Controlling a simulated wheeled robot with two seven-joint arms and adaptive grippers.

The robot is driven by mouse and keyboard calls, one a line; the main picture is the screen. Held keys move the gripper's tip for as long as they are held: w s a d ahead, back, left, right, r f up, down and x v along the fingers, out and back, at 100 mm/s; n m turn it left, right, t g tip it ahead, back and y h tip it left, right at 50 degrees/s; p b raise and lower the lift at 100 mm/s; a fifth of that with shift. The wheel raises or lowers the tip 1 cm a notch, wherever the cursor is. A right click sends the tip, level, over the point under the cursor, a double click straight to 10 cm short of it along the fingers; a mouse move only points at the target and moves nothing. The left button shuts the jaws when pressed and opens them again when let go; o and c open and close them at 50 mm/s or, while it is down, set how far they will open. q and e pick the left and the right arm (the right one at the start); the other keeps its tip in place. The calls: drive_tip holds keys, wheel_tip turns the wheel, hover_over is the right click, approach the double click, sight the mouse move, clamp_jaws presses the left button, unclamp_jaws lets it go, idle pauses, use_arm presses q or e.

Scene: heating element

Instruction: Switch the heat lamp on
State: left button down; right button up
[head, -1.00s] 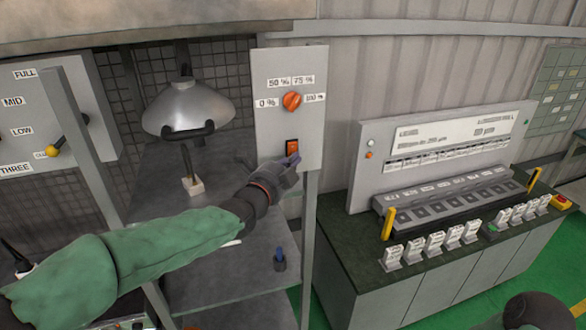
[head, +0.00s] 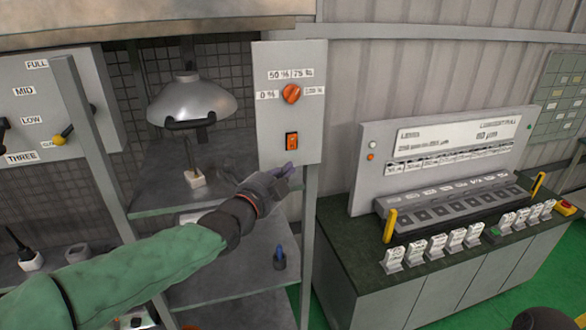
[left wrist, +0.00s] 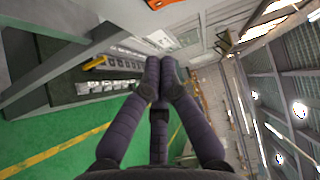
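The heat lamp (head: 195,101) is a silver dome with a dark handle, hanging over a grey shelf; I see no glow from it. To its right, a light grey control panel (head: 270,120) carries an orange rotary knob (head: 291,93) with percent labels. Below the knob sits an orange rocker switch (head: 291,141) in a dark frame. My left gripper (head: 287,171) is just below the switch, apart from it, near the panel's lower edge. In the left wrist view its fingers (left wrist: 160,68) are together with nothing between them.
A panel with a yellow-knobbed lever (head: 63,135) stands at the left. A grey post (head: 90,140) stands beside it. At the right, a console (head: 440,160) with yellow handles and several white-labelled switches stands on a dark counter (head: 340,240). Green floor lies in front.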

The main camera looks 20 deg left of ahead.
use_arm(q)
drive_tip(key=s+b, duration=0.1)
drive_tip(key=s, duration=0.5)
drive_tip(key=shift+a, duration=0.25)
drive_tip(key=shift+f, duration=0.15)
